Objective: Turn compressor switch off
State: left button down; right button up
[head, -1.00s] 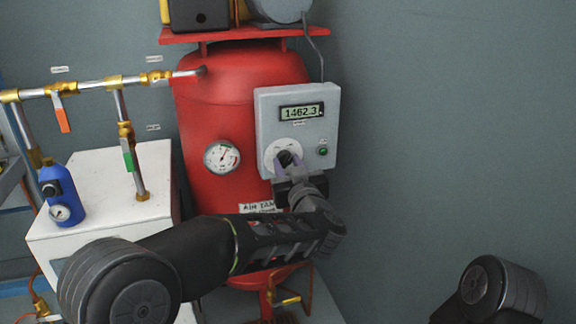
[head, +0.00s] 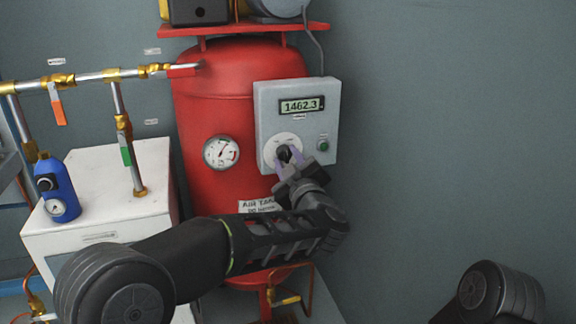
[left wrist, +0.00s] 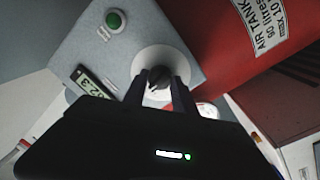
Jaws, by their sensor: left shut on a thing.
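The grey control box (head: 265,105) hangs on the front of the red air tank (head: 210,110). Its display (head: 302,106) reads 1462.3. The black rotary compressor switch (head: 284,154) sits on a round white dial plate low on the box. My left gripper (head: 288,164) is at the dial, its fingers shut on the switch knob. In the left wrist view the knob (left wrist: 159,77) shows between the fingertips, against the white plate. The exact knob pointing is hard to read. My right gripper is out of view; only part of that arm shows at the lower right.
A green button (head: 323,145) sits right of the dial. A pressure gauge (head: 221,152) is on the tank. Left are a white cabinet (head: 95,180), a blue bottle-shaped unit (head: 58,185), and pipes with an orange-handled valve (head: 57,105). The wall to the right is bare.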

pick_arm(q)
jog(key=n+b, duration=0.2)
jog(key=n, duration=0.1)
jog(key=shift+d+f+n, duration=0.1)
jog(key=shift+f+n, duration=0.1)
jog(key=shift+n, duration=0.1)
jog(key=shift+n+b, duration=0.35)
jog(key=shift+n, duration=0.55)
jog(key=shift+r, duration=0.1)
jog(key=c, duration=1)
grip_release()
jog(key=p+v, duration=0.1)
jog(key=v, duration=0.6)
jog(key=shift+s+d+p, duration=0.15)
jog(key=shift+s+p, duration=0.15)
jog(key=shift+s, duration=0.05)
